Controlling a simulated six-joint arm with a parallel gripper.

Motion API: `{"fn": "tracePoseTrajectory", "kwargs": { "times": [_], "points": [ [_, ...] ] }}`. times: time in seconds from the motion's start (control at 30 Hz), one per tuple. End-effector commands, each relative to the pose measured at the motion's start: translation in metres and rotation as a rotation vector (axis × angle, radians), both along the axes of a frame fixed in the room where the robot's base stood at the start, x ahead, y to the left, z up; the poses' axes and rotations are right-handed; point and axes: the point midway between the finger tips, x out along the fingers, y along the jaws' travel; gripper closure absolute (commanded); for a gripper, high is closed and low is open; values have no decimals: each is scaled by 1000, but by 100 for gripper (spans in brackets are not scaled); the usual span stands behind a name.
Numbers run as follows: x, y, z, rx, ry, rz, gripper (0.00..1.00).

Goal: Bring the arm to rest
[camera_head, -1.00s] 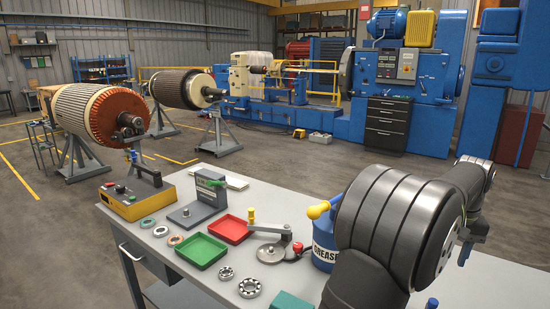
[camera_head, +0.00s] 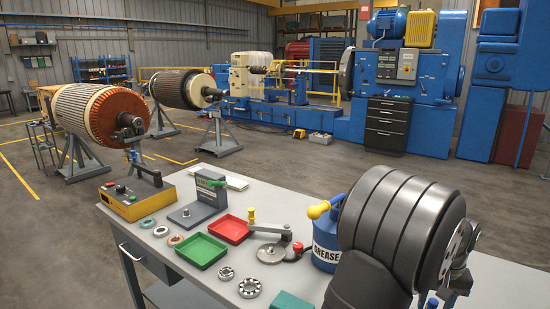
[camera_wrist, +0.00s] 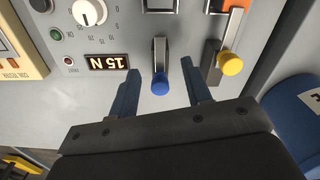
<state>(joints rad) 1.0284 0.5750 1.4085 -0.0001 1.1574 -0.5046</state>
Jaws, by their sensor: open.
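My gripper (camera_wrist: 160,68) is open in the wrist view, with one finger on each side of a lever with a blue knob (camera_wrist: 160,85). Both fingers look apart from the lever, and nothing is held. I cannot make out the fingers clearly in that view.
A lever with a yellow knob (camera_wrist: 231,63) and a dial (camera_wrist: 89,12) are close by. On the bench (camera_head: 285,280) are a blue grease can (camera_head: 325,250), a green tray (camera_head: 201,251), a red tray (camera_head: 230,229) and bearings (camera_head: 250,288). Open floor lies beyond.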

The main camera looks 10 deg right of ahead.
Motion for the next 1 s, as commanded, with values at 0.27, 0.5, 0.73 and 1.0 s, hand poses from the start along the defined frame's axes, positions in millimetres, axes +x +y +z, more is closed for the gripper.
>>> {"fn": "tracePoseTrajectory", "kwargs": {
  "times": [0.27,0.5,0.73,1.0],
  "points": [
    [1,-1,58,-3,-2,0,55],
    [1,-1,106,-3,-2,0,55],
    [1,-1,152,-2,-1,0,55],
    [-14,32,150,1,1,-49,55]
  ]
}}
